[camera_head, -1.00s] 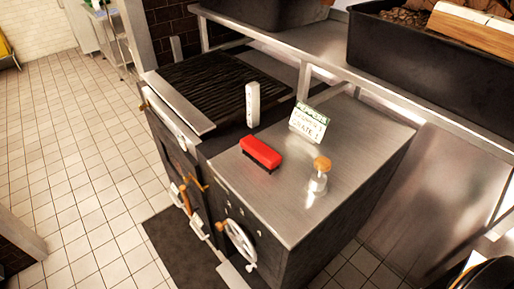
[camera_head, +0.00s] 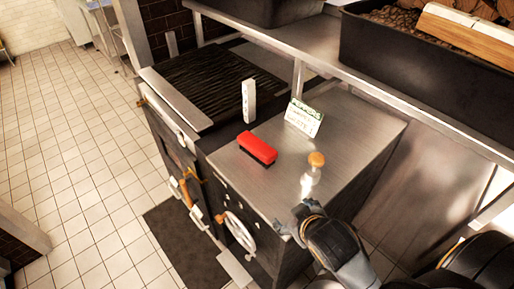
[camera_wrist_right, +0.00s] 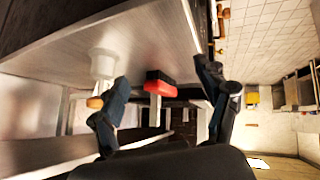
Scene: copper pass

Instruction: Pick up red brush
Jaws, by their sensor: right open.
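The red brush (camera_head: 257,147) lies on the steel top (camera_head: 335,165) of the dark unit, red back up and dark bristles down. My right gripper (camera_head: 293,222) has come in at the lower right, near the front edge of that top, short of the brush and apart from it. In the right wrist view the red brush (camera_wrist_right: 160,86) shows ahead, between the two spread fingers of the right gripper (camera_wrist_right: 160,98), with nothing held. My left gripper is not in view.
A small bottle with an orange top (camera_head: 316,160) stands close to my right gripper. A sign card (camera_head: 303,117) and a white upright block (camera_head: 249,101) stand beyond the brush. A dark ribbed grill (camera_head: 215,85) adjoins the top, and a metal shelf (camera_head: 300,52) runs behind.

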